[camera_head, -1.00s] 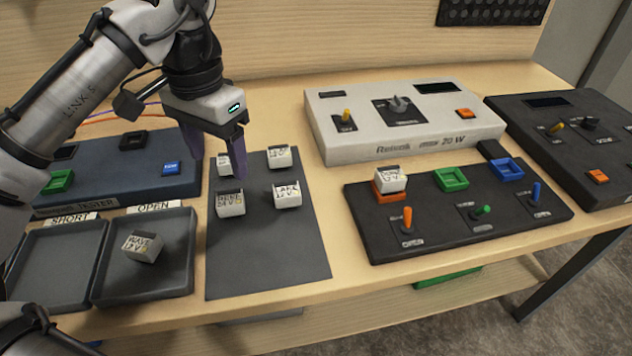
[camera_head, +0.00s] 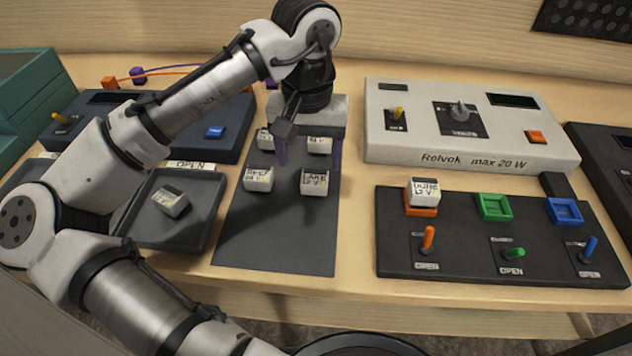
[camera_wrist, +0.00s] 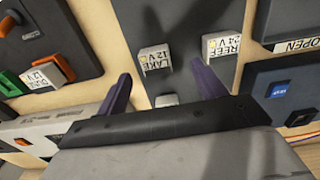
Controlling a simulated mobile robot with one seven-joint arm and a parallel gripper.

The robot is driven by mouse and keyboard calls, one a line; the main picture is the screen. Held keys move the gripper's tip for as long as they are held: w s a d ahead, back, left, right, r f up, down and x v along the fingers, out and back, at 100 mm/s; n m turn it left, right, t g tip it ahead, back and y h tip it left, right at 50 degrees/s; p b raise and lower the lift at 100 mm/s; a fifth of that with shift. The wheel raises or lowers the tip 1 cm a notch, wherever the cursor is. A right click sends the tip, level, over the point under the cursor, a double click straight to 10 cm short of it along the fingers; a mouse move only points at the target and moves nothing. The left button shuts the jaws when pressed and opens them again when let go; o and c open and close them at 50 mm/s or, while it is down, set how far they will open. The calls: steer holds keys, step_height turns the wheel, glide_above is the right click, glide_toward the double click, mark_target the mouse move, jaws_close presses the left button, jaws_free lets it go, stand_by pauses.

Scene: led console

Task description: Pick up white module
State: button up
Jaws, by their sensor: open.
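Several white modules sit on the dark mat (camera_head: 270,235): a front-left one (camera_head: 258,178), labelled REEF 24 V in the wrist view (camera_wrist: 222,45), a front-right one (camera_head: 314,181), labelled LAKE 12 V there (camera_wrist: 155,60), a back-left one (camera_head: 265,140) and a back-right one (camera_head: 319,146). Another white module (camera_head: 171,202) lies tilted in the OPEN tray, and one labelled DUNE (camera_head: 423,191) sits on the orange socket. My gripper (camera_head: 310,153) is open and empty around the back-right module's area. In the wrist view my gripper (camera_wrist: 161,70) partly hides a module (camera_wrist: 167,100) between its purple fingers.
The OPEN tray (camera_head: 205,230) is left of the mat. The black switch panel (camera_head: 460,258) with green (camera_head: 493,207) and blue (camera_head: 565,211) sockets is at right. A white power unit (camera_head: 390,145) stands behind it. The dark tester (camera_head: 235,130) is back left.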

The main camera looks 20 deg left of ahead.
mark_target(315, 177)
steer(key=shift+w+d+f+p, duration=0.1)
steer(key=shift+w+f+p, duration=0.1)
steer(key=shift+f, duration=1.1)
steer(key=shift+w+d+f+p, duration=0.1)
steer(key=shift+f+p, duration=0.05)
steer(key=shift+f, duration=1.1)
steer(key=shift+w+d+f+p, duration=0.1)
steer(key=shift+w+f+p, duration=0.1)
steer(key=shift+f, duration=1.1)
steer(key=c, duration=1.1)
steer(key=shift+r, duration=0.1)
